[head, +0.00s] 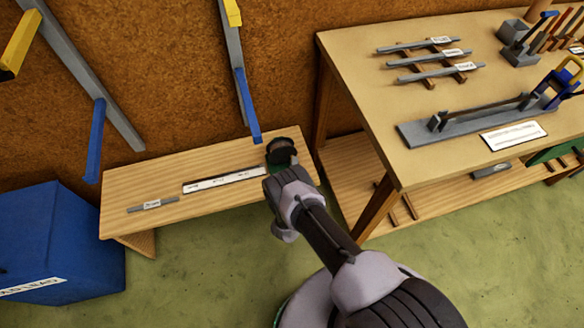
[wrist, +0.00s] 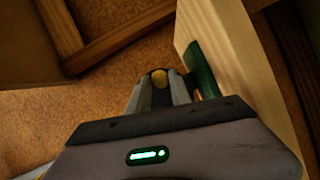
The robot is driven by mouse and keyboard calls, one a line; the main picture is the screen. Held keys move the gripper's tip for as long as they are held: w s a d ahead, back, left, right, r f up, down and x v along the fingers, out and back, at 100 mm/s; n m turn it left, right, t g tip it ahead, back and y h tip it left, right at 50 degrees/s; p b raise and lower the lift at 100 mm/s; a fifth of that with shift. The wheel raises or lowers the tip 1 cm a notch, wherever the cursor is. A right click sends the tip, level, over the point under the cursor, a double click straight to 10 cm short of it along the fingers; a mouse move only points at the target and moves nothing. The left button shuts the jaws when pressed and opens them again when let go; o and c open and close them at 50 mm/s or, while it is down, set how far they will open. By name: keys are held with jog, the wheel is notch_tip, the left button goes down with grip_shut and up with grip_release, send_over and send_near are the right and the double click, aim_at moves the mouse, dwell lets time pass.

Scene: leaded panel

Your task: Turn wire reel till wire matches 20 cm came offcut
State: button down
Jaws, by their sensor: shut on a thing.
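The wire reel (head: 282,150), dark with some green, stands at the right end of the low wooden bench, partly hidden by my arm. In the wrist view my gripper (wrist: 160,86) is shut on a small yellowish knob (wrist: 159,76), beside a green part of the reel's stand (wrist: 204,70). A short grey came offcut (head: 138,208) with a white tag lies at the bench's left end. A long white strip with dark marks (head: 224,180) lies between offcut and reel. I cannot make out any wire along it.
The low bench (head: 120,190) stands against a brown wall. A blue bin (head: 60,240) is at its left. A higher workbench (head: 370,110) with labelled bars and tools is at the right. Green floor in front is clear.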

jog(key=n, duration=0.1)
jog(key=n+t, duration=0.1)
jog(key=n, duration=0.1)
jog(key=shift+d+r+n, duration=0.2)
jog(key=shift+r+n, duration=0.1)
jog(key=shift+r, duration=0.1)
jog(key=shift+r+n+t, duration=0.2)
jog(key=shift+n+t, duration=0.2)
jog(key=shift+n, duration=0.25)
jog(key=shift+r+n+t, duration=0.2)
jog(key=shift+n+t, duration=0.2)
jog(key=shift+n, duration=0.25)
jog(key=c, duration=1.2)
grip_release()
jog(key=shift+o, duration=0.2)
jog(key=shift+r, duration=0.25)
jog(key=s+d+r+p, duration=0.1)
jog(key=s+r+p, duration=0.1)
jog(key=s, duration=0.5)
jog(key=s+d+r+p, duration=0.2)
jog(key=s, duration=0.6)
jog(key=shift+s+d+r, duration=0.25)
jog(key=shift+r, duration=0.05)
